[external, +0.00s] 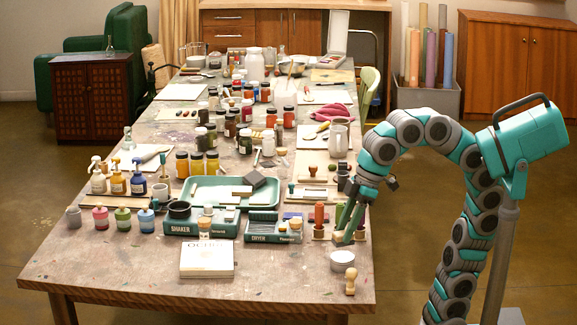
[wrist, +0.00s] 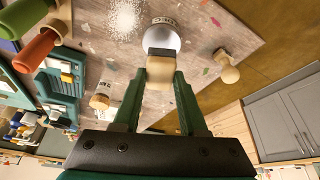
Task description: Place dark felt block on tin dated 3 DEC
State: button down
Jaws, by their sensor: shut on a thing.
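My gripper (wrist: 160,78) is shut on the dark felt block (wrist: 160,53), a small pale wooden block with a dark layer at its far end. In the external view, my gripper (external: 346,236) points down near the table's right edge, and the arm partly hides the block. A round white tin (external: 342,261) stands just in front of and below my gripper. In the wrist view, the tin (wrist: 165,36) is directly beyond the block, which hides part of it. I cannot tell whether block and tin touch.
A wooden knobbed piece (external: 350,281) stands near the tin at the table's front right corner. A red-brown cylinder (external: 319,214) stands left of my gripper. A green tray (external: 205,187) and a dryer box (external: 262,232) are further left.

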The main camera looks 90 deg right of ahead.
jog(key=shift+f, duration=1.75)
jog(key=shift+f, duration=0.15)
jog(key=shift+c, duration=2.3)
grip_release()
jog(key=shift+r, duration=0.3)
jog(key=p+v, duration=0.1)
jog(key=v, duration=1.1)
jog(key=shift+f, duration=0.1)
